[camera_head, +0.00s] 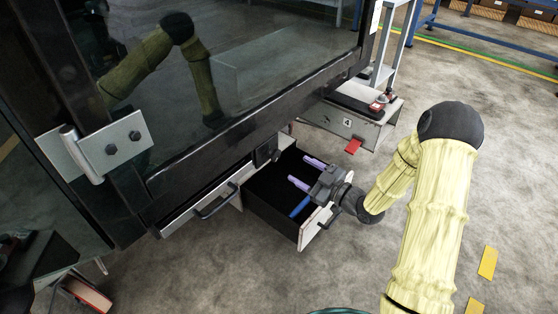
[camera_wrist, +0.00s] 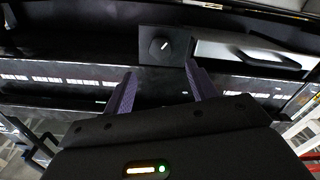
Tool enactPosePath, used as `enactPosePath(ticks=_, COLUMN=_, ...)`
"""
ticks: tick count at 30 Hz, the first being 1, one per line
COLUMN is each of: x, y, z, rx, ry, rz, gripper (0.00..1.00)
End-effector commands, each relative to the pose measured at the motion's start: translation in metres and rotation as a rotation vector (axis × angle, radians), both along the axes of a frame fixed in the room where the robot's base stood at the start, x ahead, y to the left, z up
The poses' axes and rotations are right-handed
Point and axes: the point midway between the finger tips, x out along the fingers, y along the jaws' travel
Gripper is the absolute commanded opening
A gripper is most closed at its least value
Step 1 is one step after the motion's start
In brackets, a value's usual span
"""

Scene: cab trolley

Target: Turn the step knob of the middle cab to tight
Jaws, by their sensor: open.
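The step knob (camera_wrist: 160,47) is a dark round knob with a short white slanted mark, set on a black plate in the wrist view. It also shows as a small dark shape under the cab (camera_head: 212,152) in the head view (camera_head: 275,155). No setting label can be read. My gripper (camera_head: 299,169) has two purple fingers, apart and with nothing between them. In the wrist view the fingers (camera_wrist: 160,73) point towards the knob, which appears between and beyond the tips, apart from them.
An open black drawer (camera_head: 299,239) with a pale front stands below my gripper, with a blue bar (camera_head: 299,207) inside or above it. A pale panel with a dark handle (camera_head: 217,205) is to the left. A box marked 4 (camera_head: 347,122) stands behind. Floor at right is mostly free.

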Motion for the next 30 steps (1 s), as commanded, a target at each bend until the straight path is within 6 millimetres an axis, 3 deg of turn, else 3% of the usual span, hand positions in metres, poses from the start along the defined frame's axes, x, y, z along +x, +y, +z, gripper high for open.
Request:
enactPosePath(ticks=15, x=0.052, y=0.068, z=-0.001, rx=0.001, ry=-0.002, rz=0.002, gripper=0.57)
enactPosePath(ticks=27, x=0.058, y=0.075, z=0.001, rx=0.002, ry=0.0, rz=-0.001, gripper=0.57)
enactPosePath(ticks=30, x=0.058, y=0.075, z=0.001, rx=0.002, ry=0.0, rz=-0.001, gripper=0.38)
